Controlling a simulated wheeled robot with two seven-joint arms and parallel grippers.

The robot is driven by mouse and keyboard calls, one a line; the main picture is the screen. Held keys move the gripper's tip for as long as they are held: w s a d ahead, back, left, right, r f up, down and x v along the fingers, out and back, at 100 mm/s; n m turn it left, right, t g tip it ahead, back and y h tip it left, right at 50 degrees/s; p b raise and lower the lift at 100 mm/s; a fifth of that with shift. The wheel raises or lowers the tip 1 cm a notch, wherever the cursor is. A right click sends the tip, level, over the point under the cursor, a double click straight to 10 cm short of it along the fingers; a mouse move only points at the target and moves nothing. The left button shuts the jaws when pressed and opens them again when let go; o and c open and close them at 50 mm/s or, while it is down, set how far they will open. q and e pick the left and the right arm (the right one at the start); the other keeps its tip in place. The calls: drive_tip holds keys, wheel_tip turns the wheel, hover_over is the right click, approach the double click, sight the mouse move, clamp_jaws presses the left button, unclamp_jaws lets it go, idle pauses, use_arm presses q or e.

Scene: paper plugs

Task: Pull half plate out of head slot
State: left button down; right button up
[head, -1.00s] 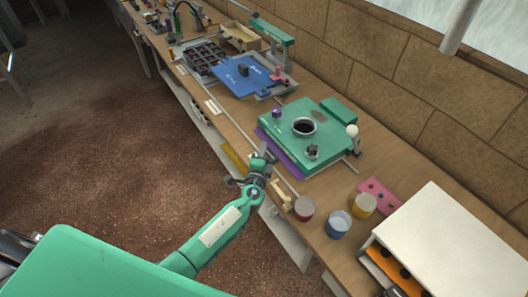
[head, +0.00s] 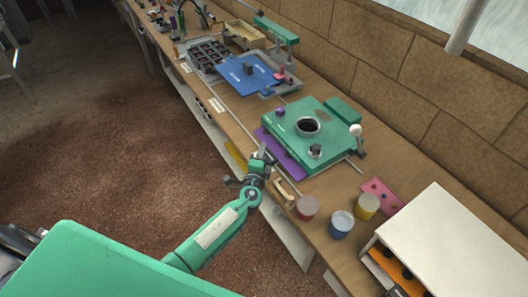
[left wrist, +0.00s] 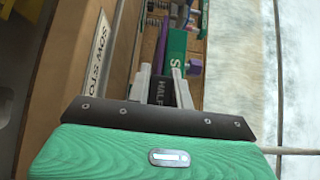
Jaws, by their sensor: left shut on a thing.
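The green head (head: 325,120) sits on the bench, with a round dark opening in its top. The purple half plate (head: 283,156) sticks out of the slot low in the head's front side, its rear part hidden inside. My left gripper (head: 262,151) is in front of the plate at the bench edge. My right gripper is not in view.
A red pot (head: 307,207), a blue pot (head: 341,224) and a yellow pot (head: 367,206) stand right of my left gripper. A white-topped box (head: 440,240) is at the right. A blue plate (head: 245,74) lies farther along. The space before the bench is clear.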

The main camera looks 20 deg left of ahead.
use_arm(q)
drive_tip(key=shift+s+a, duration=0.5)
drive_tip(key=shift+s, duration=0.25)
drive_tip(key=s+a+b, duration=0.1)
drive_tip(key=s+a, duration=0.3)
drive_tip(key=s, duration=0.1)
drive_tip(key=shift+s+a, duration=0.2)
drive_tip(key=shift+s, duration=0.05)
idle(1.4)
drive_tip(key=shift+s+a, duration=0.25)
drive_tip(key=shift+s, duration=0.05)
drive_tip(key=s+a+b, duration=0.2)
drive_tip(key=s+a, duration=0.2)
drive_tip(key=s, duration=0.2)
drive_tip(key=shift+a+b, duration=0.3)
idle(1.6)
drive_tip(key=shift+s+a, duration=0.15)
drive_tip(key=shift+a, duration=0.05)
idle(0.3)
